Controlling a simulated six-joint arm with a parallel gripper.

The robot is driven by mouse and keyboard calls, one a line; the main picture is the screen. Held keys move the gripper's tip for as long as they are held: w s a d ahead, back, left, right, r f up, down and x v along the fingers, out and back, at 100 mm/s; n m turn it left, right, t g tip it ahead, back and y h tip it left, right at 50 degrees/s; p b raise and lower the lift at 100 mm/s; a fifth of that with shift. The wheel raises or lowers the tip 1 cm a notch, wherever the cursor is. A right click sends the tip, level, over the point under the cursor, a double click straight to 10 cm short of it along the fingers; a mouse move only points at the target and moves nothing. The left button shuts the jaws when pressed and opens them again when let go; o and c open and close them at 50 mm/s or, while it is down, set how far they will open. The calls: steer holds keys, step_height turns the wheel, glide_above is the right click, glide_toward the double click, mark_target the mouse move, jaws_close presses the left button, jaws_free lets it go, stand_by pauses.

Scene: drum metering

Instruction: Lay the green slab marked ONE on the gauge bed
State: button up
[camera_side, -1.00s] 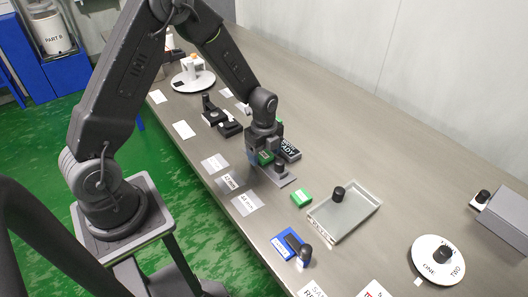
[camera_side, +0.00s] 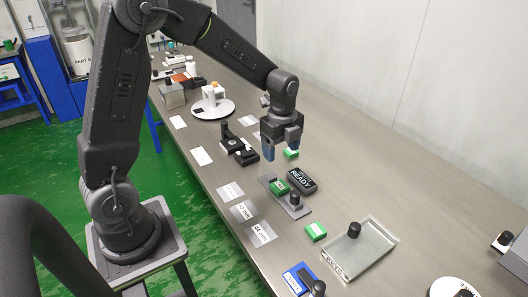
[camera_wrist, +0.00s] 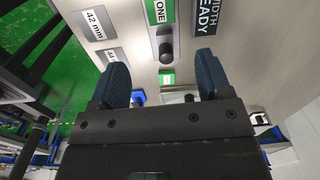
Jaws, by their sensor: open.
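The green slab marked ONE (camera_side: 281,187) lies on a narrow grey plate with an upright black knob, which looks like the gauge bed (camera_side: 271,180). In the wrist view the slab (camera_wrist: 159,11) shows its ONE label at the top edge, beside the knob end of the bed (camera_wrist: 147,37). My gripper (camera_side: 280,153) is raised above the table behind the slab, apart from it. Its two blue fingers (camera_wrist: 162,72) are spread with nothing between them. The slab's far end is cut off in the wrist view.
A black READY block (camera_side: 302,181) stands right beside the bed. Another green block (camera_side: 316,231), a glassy tray with a knob (camera_side: 372,242) and a blue-based item (camera_side: 298,279) lie nearer. Label cards (camera_side: 262,234) line the left edge.

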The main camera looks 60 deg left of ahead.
steer(key=s+d+r+n+t, duration=0.2)
steer(key=s+d+r+n, duration=0.1)
steer(key=s+r+n, duration=0.4)
steer(key=s+d+r+n+t, duration=0.3)
steer(key=s+r+n, duration=0.4)
steer(key=s+n, duration=0.3)
steer(key=shift+s+d, duration=0.25)
steer(key=shift+s, duration=0.95)
